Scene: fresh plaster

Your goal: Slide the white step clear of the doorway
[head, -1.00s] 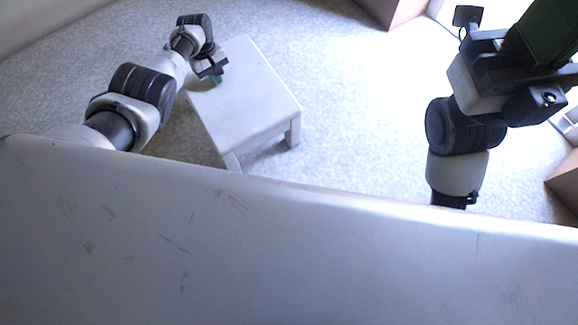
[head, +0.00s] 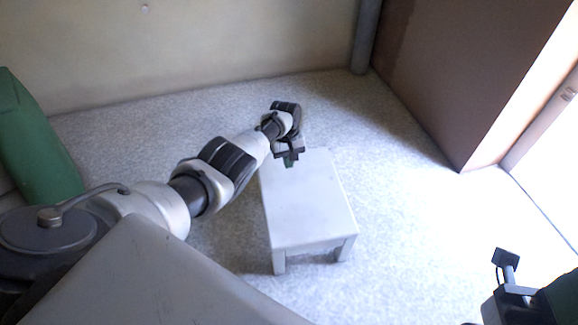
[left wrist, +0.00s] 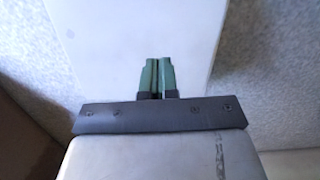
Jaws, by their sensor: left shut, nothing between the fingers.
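The white step (head: 308,200) is a low stool with a flat top and short legs, standing upright on the carpet. My left gripper (head: 290,161) is shut and empty at the far left part of its top. In the left wrist view, the green fingertips (left wrist: 158,63) are together over the white top (left wrist: 130,25); I cannot tell whether they touch it. The bright doorway (head: 560,165) is at the right, with open carpet between it and the step. Part of my right gripper (head: 562,298) shows at the bottom right corner; its jaw state is unclear.
A brown wall block (head: 465,75) with a pale end stands beside the doorway. A grey pipe (head: 366,35) is in the back corner, by a plain wall (head: 200,45). A green object (head: 38,145) is at the left. Carpet (head: 400,200) right of the step is clear.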

